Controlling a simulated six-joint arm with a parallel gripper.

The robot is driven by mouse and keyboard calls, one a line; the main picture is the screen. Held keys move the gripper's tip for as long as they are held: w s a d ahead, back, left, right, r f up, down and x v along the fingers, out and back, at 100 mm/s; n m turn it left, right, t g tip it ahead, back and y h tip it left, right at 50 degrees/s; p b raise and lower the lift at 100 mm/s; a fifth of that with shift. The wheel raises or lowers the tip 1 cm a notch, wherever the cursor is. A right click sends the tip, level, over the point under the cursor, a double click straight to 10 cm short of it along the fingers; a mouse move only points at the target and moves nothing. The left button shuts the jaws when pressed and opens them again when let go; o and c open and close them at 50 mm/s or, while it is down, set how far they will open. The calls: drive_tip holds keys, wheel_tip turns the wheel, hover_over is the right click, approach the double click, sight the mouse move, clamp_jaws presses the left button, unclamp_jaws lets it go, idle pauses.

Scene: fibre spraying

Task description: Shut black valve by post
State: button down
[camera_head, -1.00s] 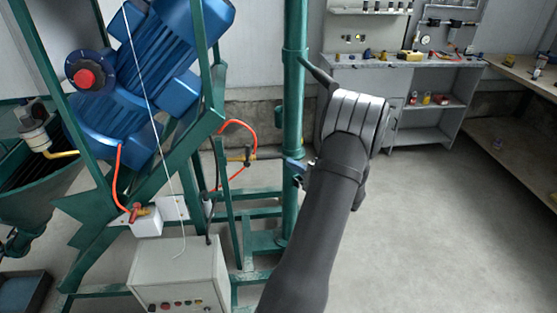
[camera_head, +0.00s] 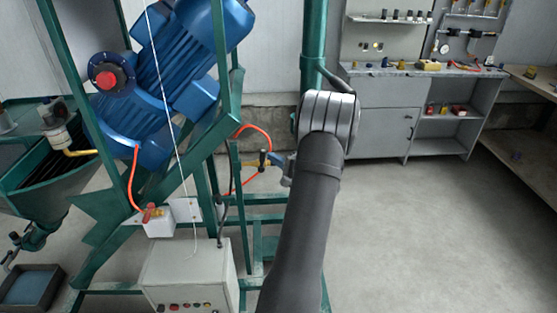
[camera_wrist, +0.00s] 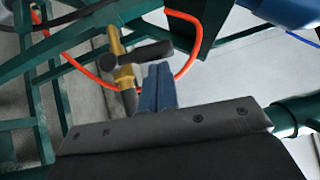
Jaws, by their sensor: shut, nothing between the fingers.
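The valve has a brass body (camera_wrist: 123,75) and a black lever handle (camera_wrist: 140,55), which lies crosswise over the body in the wrist view. In the head view the valve (camera_head: 263,159) is small, sitting on the orange hose line left of the green post (camera_head: 313,45). My gripper (camera_wrist: 159,70) has its blue fingers shut and empty. The fingertips are just below the right end of the handle in the wrist view; I cannot tell whether they touch it. In the head view my gripper (camera_head: 277,160) is immediately right of the valve, partly hidden by my wrist.
An orange hose (camera_wrist: 190,60) loops around the valve. Green frame bars (camera_wrist: 40,100) stand close by. A blue motor (camera_head: 180,60) and a grey control box (camera_head: 190,275) are at the left. A grey workbench (camera_head: 385,105) stands behind; the floor at right is clear.

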drive_tip(key=shift+a+r+n, duration=0.15)
drive_tip(key=shift+a+r, duration=0.05)
drive_tip(key=shift+a, duration=0.25)
drive_tip(key=shift+a+r+n, duration=0.15)
drive_tip(key=shift+a, duration=0.3)
drive_tip(key=s+d, duration=0.7)
drive_tip(key=d, duration=0.5)
drive_tip(key=shift+h, duration=0.3)
